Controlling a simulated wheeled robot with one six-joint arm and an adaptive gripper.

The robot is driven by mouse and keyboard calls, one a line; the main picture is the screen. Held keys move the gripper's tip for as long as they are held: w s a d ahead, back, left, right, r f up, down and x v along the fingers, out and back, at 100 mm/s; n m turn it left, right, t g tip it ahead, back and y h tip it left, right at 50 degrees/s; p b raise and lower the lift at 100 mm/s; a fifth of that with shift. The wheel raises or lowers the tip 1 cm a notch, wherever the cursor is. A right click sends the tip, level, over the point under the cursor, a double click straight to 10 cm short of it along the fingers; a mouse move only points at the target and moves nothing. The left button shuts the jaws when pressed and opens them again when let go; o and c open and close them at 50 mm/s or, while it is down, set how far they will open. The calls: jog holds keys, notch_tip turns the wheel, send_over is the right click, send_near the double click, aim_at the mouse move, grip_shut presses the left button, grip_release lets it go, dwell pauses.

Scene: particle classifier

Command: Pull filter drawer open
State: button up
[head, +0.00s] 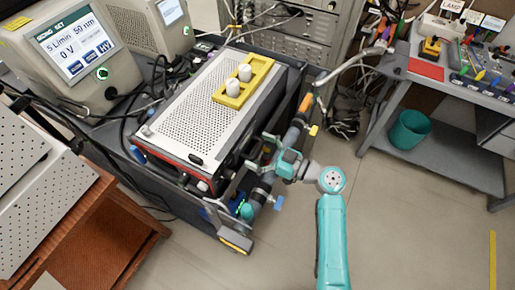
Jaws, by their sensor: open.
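A filter drawer is not clearly distinguishable in the head view. A perforated metal instrument box (185,118) with a dark and red front edge sits on the dark bench, and a drawer could be hidden on its side. My gripper (268,152) is at the end of my teal arm, beside the right side of this box, near dark pipes and fittings. Its fingers point toward the box and are open. Whether they touch anything is too small to tell.
A yellow holder (243,83) with two white cups sits on the box. Pipes with a yellow valve handle (313,130) and a blue handle (279,203) lie close around my gripper. A tool table (450,85) and teal bin (410,130) stand right.

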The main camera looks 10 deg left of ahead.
jog(key=c, duration=1.4)
jog(key=v, duration=1)
jog(key=shift+d, duration=0.4)
jog(key=shift+r, duration=0.1)
jog(key=o, duration=1.4)
jog(key=shift+s, duration=0.1)
jog(key=shift+d, duration=0.1)
jog(key=v, duration=1.1)
jog(key=shift+s+d, duration=0.15)
jog(key=shift+d, duration=0.25)
